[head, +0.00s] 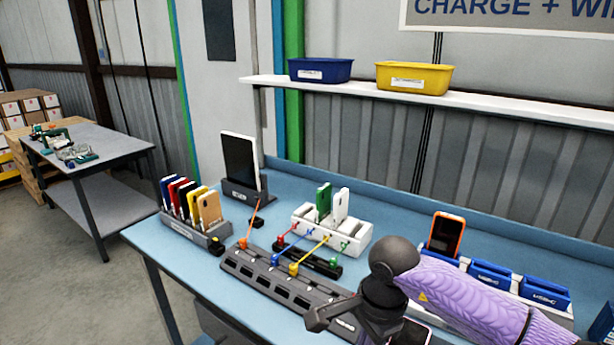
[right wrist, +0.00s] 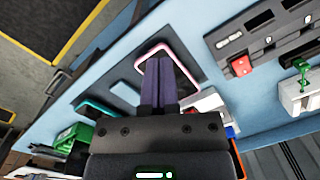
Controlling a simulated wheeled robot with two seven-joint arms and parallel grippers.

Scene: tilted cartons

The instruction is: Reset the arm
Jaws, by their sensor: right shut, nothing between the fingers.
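My right arm (head: 480,297), in a purple sleeve, reaches in from the right over the blue bench (head: 200,283). Its dark gripper (head: 322,318) is low over the front of the bench, partly hidden by the wrist. In the right wrist view the gripper's fingers (right wrist: 160,72) are closed together with nothing between them. They point over a pink-edged phone (right wrist: 168,50) on a dark surface; I cannot tell whether they touch it. My left gripper is out of view.
A dark slotted rail (head: 270,285) with coloured cables lies left of the gripper. Behind stand a white rack (head: 352,236) with phones, a tablet (head: 239,163) in a stand, and an orange phone (head: 446,236) by blue trays. A phone holder (head: 183,232) is at the left.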

